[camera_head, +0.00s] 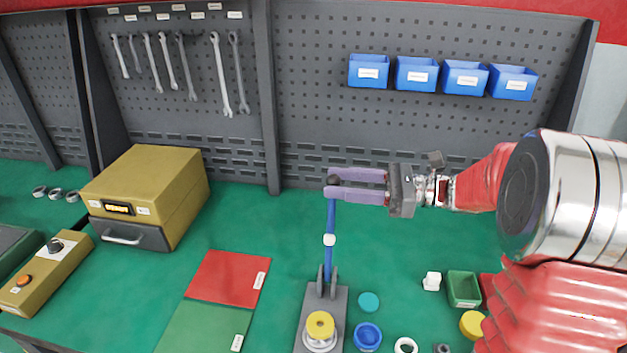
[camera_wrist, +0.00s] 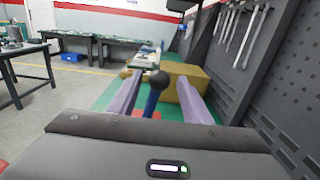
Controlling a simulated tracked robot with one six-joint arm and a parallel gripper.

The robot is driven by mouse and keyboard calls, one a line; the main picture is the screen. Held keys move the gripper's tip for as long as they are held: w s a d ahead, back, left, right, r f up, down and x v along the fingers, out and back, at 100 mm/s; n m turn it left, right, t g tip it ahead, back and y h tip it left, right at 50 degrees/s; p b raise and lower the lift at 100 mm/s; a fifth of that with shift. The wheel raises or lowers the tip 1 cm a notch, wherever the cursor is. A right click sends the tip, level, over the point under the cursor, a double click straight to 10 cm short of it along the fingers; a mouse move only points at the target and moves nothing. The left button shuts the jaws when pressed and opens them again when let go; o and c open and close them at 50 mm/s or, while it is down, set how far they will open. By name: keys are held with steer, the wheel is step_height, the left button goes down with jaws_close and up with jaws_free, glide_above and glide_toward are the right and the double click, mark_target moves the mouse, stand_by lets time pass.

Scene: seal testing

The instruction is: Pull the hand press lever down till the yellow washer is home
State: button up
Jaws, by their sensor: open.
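The hand press (camera_head: 309,318) stands on the green bench with its blue lever (camera_head: 330,218) upright. The lever has a white collar partway up and a black knob (camera_head: 333,179) on top. A yellow washer (camera_head: 320,322) sits on a silver round seat at the press base; how deep it sits I cannot tell. My gripper (camera_head: 336,186) is open with its purple fingers at the lever top, one on each side of the knob. In the wrist view the knob (camera_wrist: 158,78) shows between the fingers (camera_wrist: 157,92), with gaps visible on both sides.
Red (camera_head: 228,278) and green (camera_head: 205,329) mats lie left of the press. A blue ring (camera_head: 367,336), a teal disc (camera_head: 369,302), a green bin (camera_head: 464,289) and other small parts lie right of it. A yellow box (camera_head: 150,185) stands at the left. The pegboard is behind.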

steer(key=a, duration=0.2)
steer(key=w+a, duration=0.1)
steer(key=a, duration=0.2)
steer(key=shift+a, duration=0.3)
steer(key=shift+c, duration=0.7)
jaws_close()
